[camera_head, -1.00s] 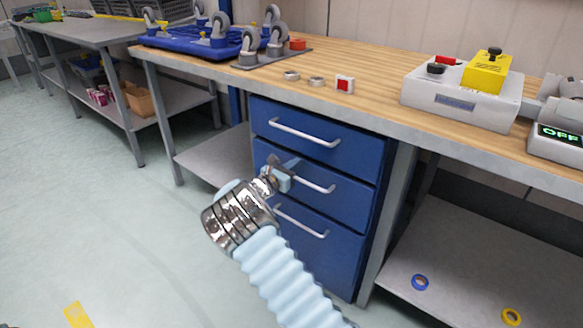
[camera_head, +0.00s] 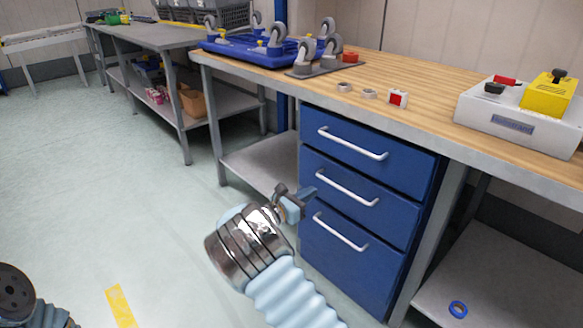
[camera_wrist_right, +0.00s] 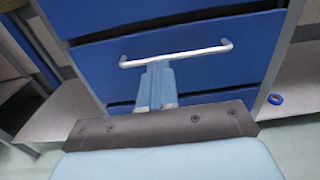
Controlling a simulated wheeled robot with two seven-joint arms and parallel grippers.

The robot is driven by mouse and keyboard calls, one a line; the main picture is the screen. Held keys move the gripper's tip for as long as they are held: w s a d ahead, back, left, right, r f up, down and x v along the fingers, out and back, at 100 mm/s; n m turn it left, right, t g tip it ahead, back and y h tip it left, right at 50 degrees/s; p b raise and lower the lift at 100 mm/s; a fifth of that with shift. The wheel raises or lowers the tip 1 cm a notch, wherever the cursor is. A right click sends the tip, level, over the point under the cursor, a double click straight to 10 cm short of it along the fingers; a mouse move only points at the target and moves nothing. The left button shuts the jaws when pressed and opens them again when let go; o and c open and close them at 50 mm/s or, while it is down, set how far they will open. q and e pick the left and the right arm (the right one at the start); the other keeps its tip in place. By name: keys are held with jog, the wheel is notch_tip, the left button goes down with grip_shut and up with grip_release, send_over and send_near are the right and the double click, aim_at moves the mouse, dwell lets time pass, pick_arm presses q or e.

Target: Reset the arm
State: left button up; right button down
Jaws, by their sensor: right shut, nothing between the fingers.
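My right gripper (camera_head: 304,198) is in the lower middle of the head view, in front of the blue drawer unit (camera_head: 350,270). Its fingers are together with nothing between them. In the right wrist view the closed fingers (camera_wrist_right: 157,76) point at a drawer front, their tips appearing just below a white handle (camera_wrist_right: 176,53). I cannot tell the exact gap to the drawers. All three drawers look shut. Part of my left arm (camera_head: 25,300) shows at the bottom left of the head view; its gripper is out of frame.
The wooden workbench (camera_head: 425,90) holds a blue caster tray (camera_head: 245,48), small rings, a red-and-white button box (camera_head: 397,98) and a white control box (camera_head: 515,118). A blue ring (camera_head: 458,309) lies on the lower shelf. The floor at left is open, with a yellow strip (camera_head: 120,306).

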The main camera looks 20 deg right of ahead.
jog(key=s+f+m+g+y, duration=0.4)
jog(key=s+f, duration=0.4)
jog(key=f, duration=0.5)
jog(key=s+f+m+g+y, duration=0.25)
jog(key=s+f+y, duration=0.25)
jog(key=s+f, duration=0.6)
jog(key=s+a+f+m+g+y, duration=0.3)
jog(key=s+a+f+m+y, duration=0.25)
jog(key=s+a+f, duration=0.3)
jog(key=s+a+r+m+t+y, duration=0.2)
jog(key=s+a+m+y, duration=0.3)
jog(key=a+m, duration=0.5)
jog(key=shift+s+a+m+t+y, duration=0.35)
jog(key=shift+m+t+y, duration=0.3)
jog(key=shift+m, duration=0.35)
